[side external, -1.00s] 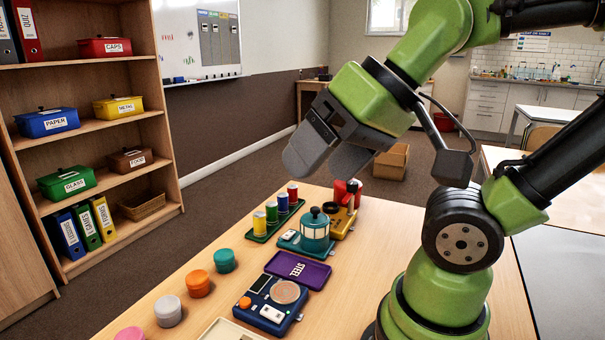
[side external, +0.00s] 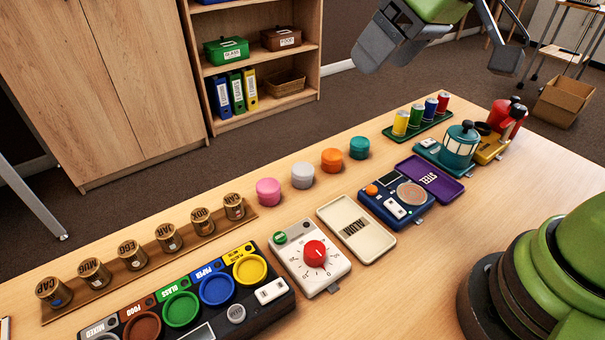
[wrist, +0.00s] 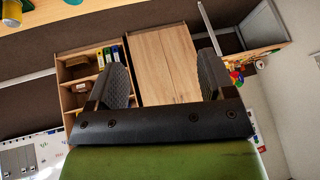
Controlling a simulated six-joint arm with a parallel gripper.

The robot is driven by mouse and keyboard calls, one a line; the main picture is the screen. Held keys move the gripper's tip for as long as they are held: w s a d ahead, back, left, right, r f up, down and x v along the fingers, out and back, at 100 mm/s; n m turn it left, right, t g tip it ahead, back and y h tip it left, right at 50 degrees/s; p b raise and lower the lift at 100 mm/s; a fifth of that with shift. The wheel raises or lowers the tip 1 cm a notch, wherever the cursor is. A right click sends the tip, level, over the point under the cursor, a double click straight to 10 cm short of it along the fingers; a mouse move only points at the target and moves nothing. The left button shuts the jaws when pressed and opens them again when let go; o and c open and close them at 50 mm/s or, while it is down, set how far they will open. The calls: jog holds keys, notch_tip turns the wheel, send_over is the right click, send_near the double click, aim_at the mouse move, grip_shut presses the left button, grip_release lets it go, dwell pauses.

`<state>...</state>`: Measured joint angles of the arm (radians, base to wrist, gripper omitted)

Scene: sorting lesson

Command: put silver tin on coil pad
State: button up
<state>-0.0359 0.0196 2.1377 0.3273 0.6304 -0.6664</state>
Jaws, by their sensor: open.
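The silver tin (side external: 302,175) is a short pale grey round tin standing on the table between a pink tin and an orange tin. The coil pad (side external: 411,193) appears to be the round copper-coloured disc on a dark blue device; nothing lies on it. My gripper (side external: 388,52) is at the top of the side view, high above the far table edge and well away from the tin. In the wrist view my gripper (wrist: 162,60) shows two dark fingers spread apart with nothing between them. Neither the tin nor the pad can be made out in the wrist view.
A pink tin (side external: 268,191), an orange tin (side external: 332,160) and a teal tin (side external: 359,147) stand in the silver tin's row.

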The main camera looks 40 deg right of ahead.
jog(key=w+f+n+g, duration=0.1)
jog(key=w+f+n, duration=0.2)
jog(key=w+f, duration=0.5)
jog(key=n, duration=0.2)
send_near(303, 169)
jog(key=shift+g, duration=0.4)
jog(key=x, duration=0.4)
jog(key=shift+w+a+f, duration=0.15)
jog(key=shift+w+f, duration=0.05)
jog(key=shift+w, duration=0.15)
jog(key=shift+x, duration=2.9)
jog(key=shift+w+r, duration=0.1)
jog(key=c, duration=1)
jog(key=shift+c, duration=0.2)
